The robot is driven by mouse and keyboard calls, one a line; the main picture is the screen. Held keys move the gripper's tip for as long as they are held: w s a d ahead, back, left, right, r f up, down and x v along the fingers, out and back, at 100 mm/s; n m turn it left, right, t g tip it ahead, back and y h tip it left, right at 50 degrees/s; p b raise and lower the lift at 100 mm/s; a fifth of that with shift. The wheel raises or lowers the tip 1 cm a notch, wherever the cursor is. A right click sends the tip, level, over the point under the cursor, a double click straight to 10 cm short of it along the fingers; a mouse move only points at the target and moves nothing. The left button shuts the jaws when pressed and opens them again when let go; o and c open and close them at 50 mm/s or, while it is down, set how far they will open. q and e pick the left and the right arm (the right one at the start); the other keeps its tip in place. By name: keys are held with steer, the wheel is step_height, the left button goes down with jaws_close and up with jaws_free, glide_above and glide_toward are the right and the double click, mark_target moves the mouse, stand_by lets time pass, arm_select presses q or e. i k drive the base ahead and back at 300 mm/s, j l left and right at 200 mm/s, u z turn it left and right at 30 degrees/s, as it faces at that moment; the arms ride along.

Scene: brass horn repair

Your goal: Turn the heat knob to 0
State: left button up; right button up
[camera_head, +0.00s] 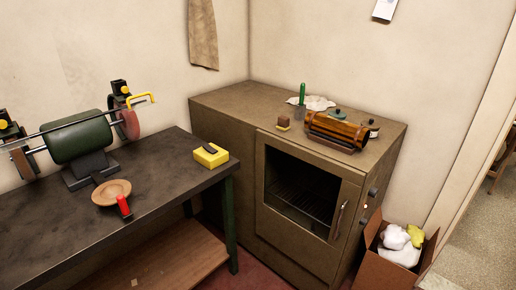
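The brown oven cabinet (222,165) stands in the corner, its door (258,190) shut, with a dark window showing wire racks inside. I cannot read any markings or the knob's setting. Neither of my grippers is in view.
An open cardboard box (380,272) with white and yellow cloths stands close by the oven's right front. A dark workbench (60,235) with a green grinder (78,137) is at left.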

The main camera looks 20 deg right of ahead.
mark_target(373, 192)
steer(key=i+l+u, duration=0.1)
steer(key=l+u, duration=0.15)
steer(key=l, duration=1)
steer(key=l+u, duration=0.25)
steer(key=l, duration=1)
